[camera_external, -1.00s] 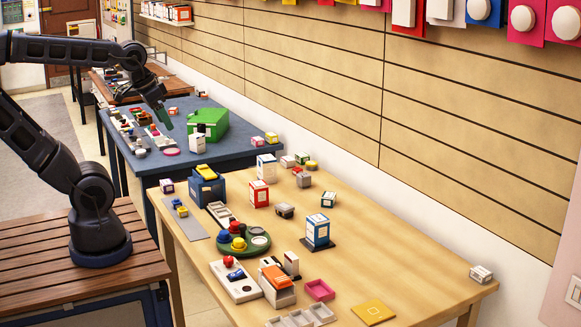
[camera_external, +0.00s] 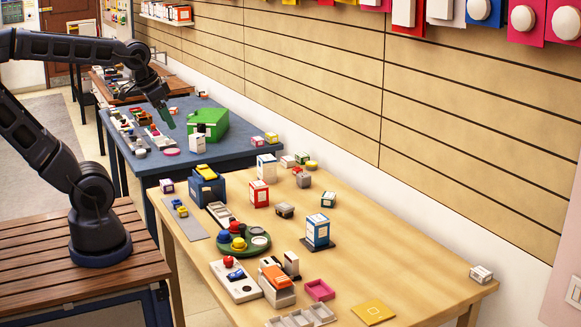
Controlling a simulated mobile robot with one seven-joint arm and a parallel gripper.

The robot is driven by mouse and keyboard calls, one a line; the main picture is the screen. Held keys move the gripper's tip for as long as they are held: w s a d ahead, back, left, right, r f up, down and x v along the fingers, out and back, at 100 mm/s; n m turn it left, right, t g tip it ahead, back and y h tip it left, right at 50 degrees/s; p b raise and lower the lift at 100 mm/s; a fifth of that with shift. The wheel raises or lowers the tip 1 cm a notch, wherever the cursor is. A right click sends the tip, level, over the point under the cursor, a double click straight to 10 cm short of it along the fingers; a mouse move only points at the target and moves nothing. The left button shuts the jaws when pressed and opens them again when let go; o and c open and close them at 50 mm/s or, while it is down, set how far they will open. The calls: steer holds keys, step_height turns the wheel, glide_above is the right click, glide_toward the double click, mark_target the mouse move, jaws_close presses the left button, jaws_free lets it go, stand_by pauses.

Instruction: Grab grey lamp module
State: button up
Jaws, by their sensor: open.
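My gripper (camera_external: 167,118) hangs at the end of my dark arm, fingers pointing down, over the blue table (camera_external: 255,152) at the back. It is left of the green box (camera_external: 210,124) and looks empty; its fingertips are small and dark here. I cannot tell for sure which item is the grey lamp module. A small dark grey block (camera_external: 285,210) sits in the middle of the wooden table (camera_external: 390,265). My gripper is well away from both.
A white box (camera_external: 197,143) stands before the green box. Several small parts cover the blue table's left side. The wooden table holds a blue bin (camera_external: 207,190), a green round tray (camera_external: 258,244), and a blue-white carton (camera_external: 317,231). Its right part is mostly clear.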

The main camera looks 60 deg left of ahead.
steer(key=w+f+m+g, duration=0.15)
steer(key=w+m, duration=0.25)
steer(key=w, duration=0.7)
steer(key=m+g+h, duration=0.2)
steer(key=m+g, duration=0.1)
steer(key=m, duration=0.8)
glide_above(284, 206)
steer(key=a, duration=0.2)
step_height(284, 206, down, 27)
steer(key=f, duration=0.5)
steer(key=shift+d+f, duration=0.25)
steer(key=shift+w+d+f, duration=0.1)
steer(key=shift+d+f, duration=0.15)
steer(key=shift+f, duration=0.6)
steer(key=shift+s+d+f, duration=0.1)
steer(key=shift+d+f, duration=0.1)
steer(key=shift+f, duration=0.6)
steer(key=shift+w+d+f, duration=0.1)
steer(key=shift+d+f, duration=0.15)
steer(key=shift+f, duration=0.6)
steer(key=shift+c, duration=0.5)
steer(key=c, duration=1)
